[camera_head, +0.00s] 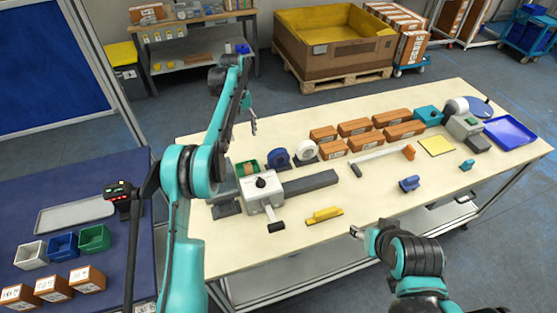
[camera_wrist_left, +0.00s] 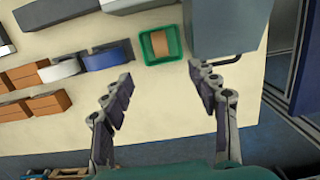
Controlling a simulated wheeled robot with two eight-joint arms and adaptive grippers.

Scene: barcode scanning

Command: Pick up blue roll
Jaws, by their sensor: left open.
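The blue roll (camera_head: 278,158) stands on the table in a dark holder, between a white roll (camera_head: 305,150) and a green tray (camera_head: 247,168). In the left wrist view the blue roll (camera_wrist_left: 101,60) lies up and left of the jaws, beside the white roll (camera_wrist_left: 62,69). My left gripper (camera_head: 252,112) hangs above the far edge of the table, behind the roll and apart from it. In the left wrist view its two fingers (camera_wrist_left: 170,98) are wide apart with nothing between them. My right gripper (camera_head: 357,232) is near the table's front edge; its jaw state is unclear.
A grey device (camera_head: 258,197) with a lever stands close to the rolls. Brown boxes (camera_head: 353,128) stand in rows right of the rolls. A yellow tool (camera_head: 323,215) lies in front.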

